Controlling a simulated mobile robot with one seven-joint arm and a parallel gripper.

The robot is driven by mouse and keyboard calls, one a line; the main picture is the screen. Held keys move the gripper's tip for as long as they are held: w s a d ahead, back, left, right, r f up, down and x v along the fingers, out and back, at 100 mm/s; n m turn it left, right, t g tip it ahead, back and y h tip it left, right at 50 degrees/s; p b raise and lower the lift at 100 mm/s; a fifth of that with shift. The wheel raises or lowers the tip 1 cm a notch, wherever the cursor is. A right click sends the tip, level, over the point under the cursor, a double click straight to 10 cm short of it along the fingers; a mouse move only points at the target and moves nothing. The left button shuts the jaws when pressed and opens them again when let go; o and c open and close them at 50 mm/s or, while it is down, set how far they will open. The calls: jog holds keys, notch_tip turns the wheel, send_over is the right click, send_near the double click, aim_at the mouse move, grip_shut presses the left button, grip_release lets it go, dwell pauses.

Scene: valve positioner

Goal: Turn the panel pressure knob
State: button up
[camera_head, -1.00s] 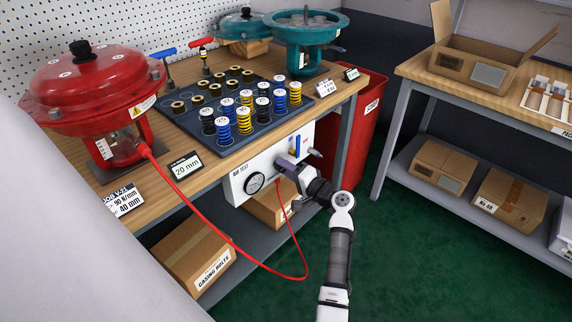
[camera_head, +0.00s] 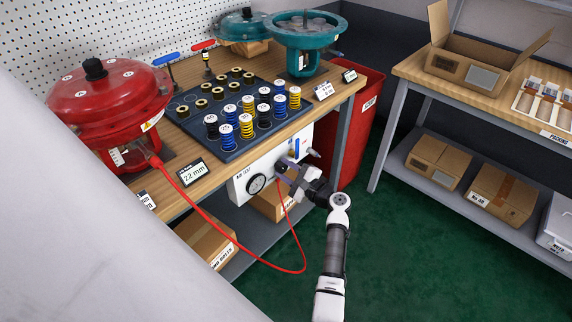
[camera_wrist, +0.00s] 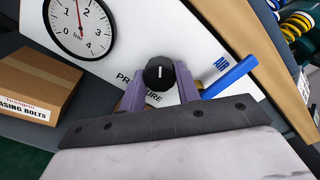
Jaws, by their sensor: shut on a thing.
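The black pressure knob (camera_wrist: 159,73) with a white mark sits on the white panel (camera_head: 240,187), above the partly hidden word PRESSURE. My gripper (camera_wrist: 160,88) has its two purple fingers on either side of the knob, shut on it; in the head view my gripper (camera_head: 289,171) reaches the panel's front and hides most of the knob. The round gauge (camera_wrist: 79,27) marked bar is on the panel to the left, its needle pointing roughly between 1 and 2. The small display (camera_head: 193,175) on the bench edge reads 22 mm.
A red hose (camera_head: 230,237) runs from the red actuator (camera_head: 108,105) down and back to the panel. A blue lever (camera_wrist: 231,77) is close right of my fingers. Boxes (camera_head: 203,237) stand below the bench. Green floor (camera_head: 390,270) is clear at right.

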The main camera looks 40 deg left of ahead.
jog(key=m+p, duration=0.3)
jog(key=m, duration=0.1)
jog(key=shift+r+m, duration=0.1)
jog(key=shift+m, duration=0.3)
jog(key=m+p, duration=0.3)
jog(key=shift+m, duration=0.3)
jog(key=m+p, duration=0.3)
jog(key=m, duration=0.1)
jog(key=shift+m+p, duration=1.1)
jog(key=shift+m, duration=0.6)
jog(key=shift+f+m, duration=0.2)
jog(key=shift+m, duration=0.1)
jog(key=shift+s, duration=0.1)
jog(key=o, duration=1)
jog(key=shift+c, duration=0.2)
jog(key=shift+d, duration=0.15)
